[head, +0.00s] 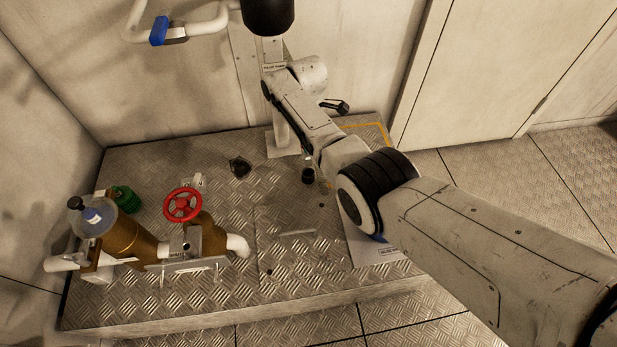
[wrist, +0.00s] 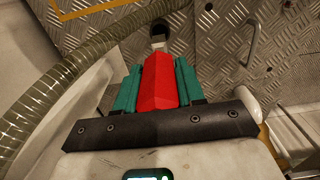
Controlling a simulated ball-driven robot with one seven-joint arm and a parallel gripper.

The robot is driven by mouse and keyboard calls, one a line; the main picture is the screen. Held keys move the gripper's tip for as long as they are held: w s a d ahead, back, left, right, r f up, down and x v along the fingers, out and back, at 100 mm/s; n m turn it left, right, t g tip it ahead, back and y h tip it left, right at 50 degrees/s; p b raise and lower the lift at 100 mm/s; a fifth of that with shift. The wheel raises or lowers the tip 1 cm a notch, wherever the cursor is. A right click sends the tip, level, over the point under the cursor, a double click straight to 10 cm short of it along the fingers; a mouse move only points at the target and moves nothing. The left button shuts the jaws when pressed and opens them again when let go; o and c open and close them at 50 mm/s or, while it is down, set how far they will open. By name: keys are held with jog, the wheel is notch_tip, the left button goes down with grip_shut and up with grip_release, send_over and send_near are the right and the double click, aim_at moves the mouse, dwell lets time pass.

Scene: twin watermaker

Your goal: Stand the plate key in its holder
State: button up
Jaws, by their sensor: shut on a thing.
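In the wrist view my gripper (wrist: 158,68) has its two teal fingers closed on a red block-like handle, which I take to be the plate key (wrist: 157,85). A dark piece with a pale end shows beyond the red part, over the diamond plate. I cannot tell whether it belongs to the key or touches anything. In the head view my arm hides the held key and my fingers. A short black cylinder (head: 308,176) stands on the plate beside my arm. I cannot tell whether it is the holder; no other holder is clear.
The raised diamond-plate platform (head: 270,285) carries brown piping with a red handwheel (head: 183,205) and a green cap (head: 125,199) at left. A small black object (head: 240,167) lies mid-platform. A ribbed hose (wrist: 70,85) crosses the wrist view's left. A blue-handled valve (head: 159,30) is above.

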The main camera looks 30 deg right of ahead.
aim_at(308, 156)
jog(key=shift+c, duration=1)
jog(key=shift+f, duration=0.15)
jog(key=shift+f+b, duration=1.45)
jog(key=shift+f, duration=0.1)
jog(key=shift+f+b, duration=2)
jog(key=shift+f, duration=0.3)
jog(key=o, duration=1)
notch_tip(308, 156, up, 11)
jog(key=p, duration=0.6)
